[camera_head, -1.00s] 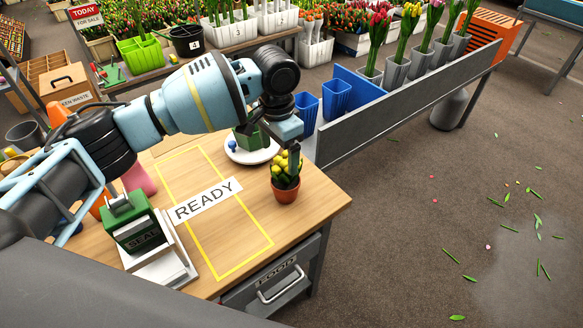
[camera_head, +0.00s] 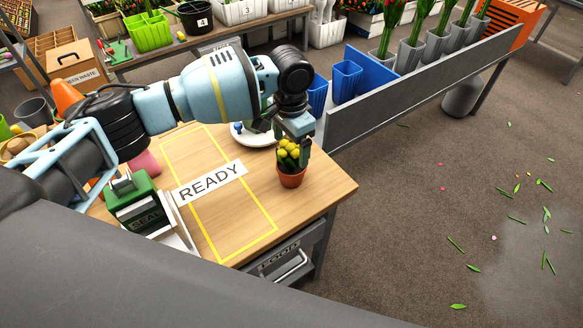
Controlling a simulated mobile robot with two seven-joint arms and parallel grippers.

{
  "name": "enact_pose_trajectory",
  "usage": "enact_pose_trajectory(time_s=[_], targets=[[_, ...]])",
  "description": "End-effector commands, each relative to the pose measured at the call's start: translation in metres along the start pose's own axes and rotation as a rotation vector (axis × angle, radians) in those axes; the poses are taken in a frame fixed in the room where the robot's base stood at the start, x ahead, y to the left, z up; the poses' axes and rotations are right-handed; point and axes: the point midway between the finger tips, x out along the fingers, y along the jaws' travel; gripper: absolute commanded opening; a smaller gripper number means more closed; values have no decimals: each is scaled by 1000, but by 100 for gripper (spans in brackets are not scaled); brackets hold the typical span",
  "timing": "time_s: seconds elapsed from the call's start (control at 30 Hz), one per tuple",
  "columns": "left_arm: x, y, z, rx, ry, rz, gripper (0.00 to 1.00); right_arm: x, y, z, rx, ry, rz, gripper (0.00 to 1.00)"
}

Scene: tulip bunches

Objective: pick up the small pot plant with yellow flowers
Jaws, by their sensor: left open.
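The small pot plant with yellow flowers (camera_head: 289,153) stands upright in a terracotta pot on the wooden table, near its right edge. My left gripper (camera_head: 293,146) comes in from above and behind it, open. One finger shows close against the right side of the yellow blooms. The other finger is partly hidden behind the flowers and the wrist, so I cannot tell whether either touches the plant. The pot rests on the tabletop. My right gripper is not in view.
A READY label (camera_head: 209,181) and yellow outline mark the table left of the plant. A green SEAL stamp (camera_head: 136,200) stands at the front left. A white plate (camera_head: 250,137) lies behind the plant. A grey stand with blue buckets (camera_head: 346,80) is beyond.

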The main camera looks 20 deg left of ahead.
Motion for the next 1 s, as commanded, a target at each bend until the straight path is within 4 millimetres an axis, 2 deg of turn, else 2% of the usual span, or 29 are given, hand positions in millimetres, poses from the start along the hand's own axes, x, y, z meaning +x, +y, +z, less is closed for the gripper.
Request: enact_pose_trajectory(time_s=[0.1, 0.2, 0.5, 1.0], targets=[[18, 0, -2, -1, -3, 1, 85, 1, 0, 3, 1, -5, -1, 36], [27, 0, -2, 0, -2, 0, 85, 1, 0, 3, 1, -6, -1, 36], [29, 0, -2, 0, 1, 0, 84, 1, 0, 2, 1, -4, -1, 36], [29, 0, -2, 0, 0, 0, 18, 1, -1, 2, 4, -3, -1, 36]])
